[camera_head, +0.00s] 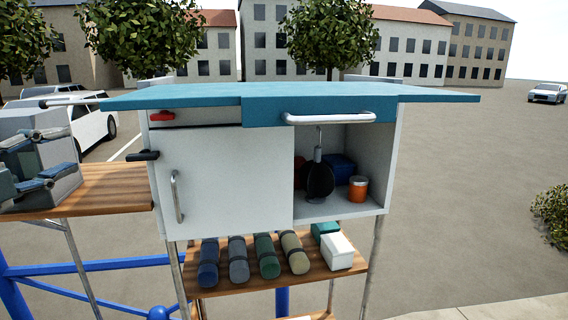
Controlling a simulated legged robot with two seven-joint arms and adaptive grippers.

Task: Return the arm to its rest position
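My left gripper (62,151) is at the left edge of the head view, its blue-grey fingers pointing right. The upper and lower fingers are apart, and it looks open. A light grey block (55,118) shows behind it and between the fingers; I cannot tell whether they touch. The gripper is over the left end of a wooden side shelf (115,187). The rest of my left arm is out of frame. My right gripper is not in view.
A white cabinet (225,180) with a teal top (200,95) stands centrally. Its open compartment holds a black utensil (319,178) and an orange jar (358,188). Several rolls (268,257) lie on a lower shelf. Blue rails (90,266) run lower left. The right side is open pavement.

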